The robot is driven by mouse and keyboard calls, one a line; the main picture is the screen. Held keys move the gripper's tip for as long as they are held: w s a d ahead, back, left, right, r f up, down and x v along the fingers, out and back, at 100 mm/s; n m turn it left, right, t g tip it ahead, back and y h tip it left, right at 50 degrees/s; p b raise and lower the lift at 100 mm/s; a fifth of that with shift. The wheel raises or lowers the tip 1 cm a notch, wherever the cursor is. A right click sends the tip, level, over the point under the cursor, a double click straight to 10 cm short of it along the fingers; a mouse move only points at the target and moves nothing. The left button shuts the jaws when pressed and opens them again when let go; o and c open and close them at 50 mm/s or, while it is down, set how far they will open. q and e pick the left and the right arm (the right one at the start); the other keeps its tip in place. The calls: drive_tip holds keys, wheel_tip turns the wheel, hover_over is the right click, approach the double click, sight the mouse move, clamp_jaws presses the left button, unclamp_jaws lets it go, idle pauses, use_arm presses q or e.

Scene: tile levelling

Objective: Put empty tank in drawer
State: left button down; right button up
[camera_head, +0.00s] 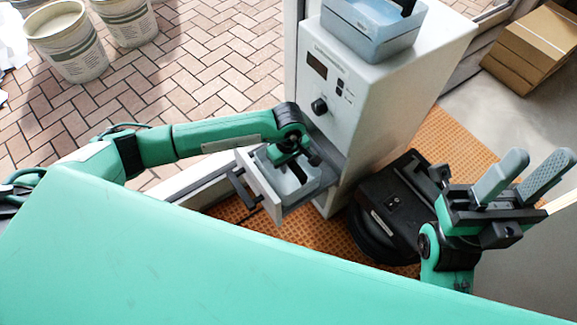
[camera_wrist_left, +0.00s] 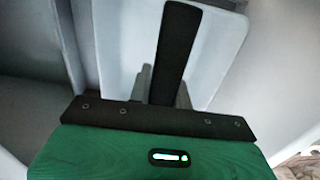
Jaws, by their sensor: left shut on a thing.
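A pale blue-grey tank (camera_head: 290,183) with a dark handle sits within the pulled-out drawer (camera_head: 257,186) at the front of the white machine. My left gripper (camera_head: 287,162) is over the drawer and shut on this tank's handle. In the left wrist view the dark handle (camera_wrist_left: 175,50) runs between the fingers (camera_wrist_left: 163,88), above the pale tank (camera_wrist_left: 218,45). Whether the tank rests on the drawer floor cannot be told. My right gripper (camera_head: 522,175) is open and empty at the right.
The white machine (camera_head: 385,95) stands in the middle, with a knob and a display. A black round-based device (camera_head: 392,205) is right of the drawer on an orange mat (camera_head: 450,140). Cardboard boxes (camera_head: 530,45) lie at the back right. Buckets (camera_head: 68,42) stand at the upper left.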

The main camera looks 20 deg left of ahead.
use_arm(q)
drive_tip(key=shift+f, duration=0.35)
drive_tip(key=shift+f, duration=0.2)
drive_tip(key=c, duration=1.3)
unclamp_jaws()
drive_tip(key=shift+r, duration=0.1)
